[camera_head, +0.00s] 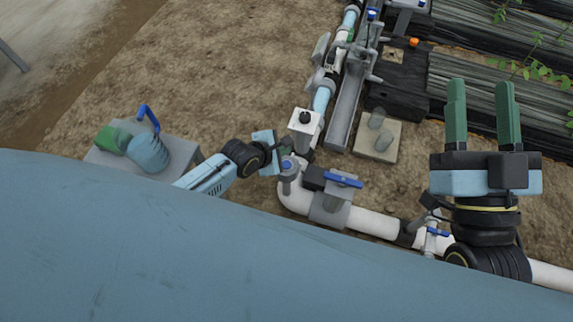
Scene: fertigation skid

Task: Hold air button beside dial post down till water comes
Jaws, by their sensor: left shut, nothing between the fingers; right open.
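The dial post (306,122) is a pale box with a black knob on top, standing at the pipe near the middle of the head view. Just below it in the picture, a small blue-topped grey fitting (287,167) on the white pipe elbow looks like the air button. My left gripper (285,150) is shut and empty, its green fingers right beside the blue top; I cannot tell whether they touch it. Its fingertips are partly hidden. My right gripper (482,110) is open and empty, its two green fingers pointing up the picture, well to the right. No water shows.
A blue-handled valve (343,181) sits on the white pipe (375,222), with a smaller blue-handled valve (437,232) further right. A grey stand (182,155) holds a blue jug (148,152) at left. A pale block (376,141) and black crop beds lie right. Bare soil is open at upper left.

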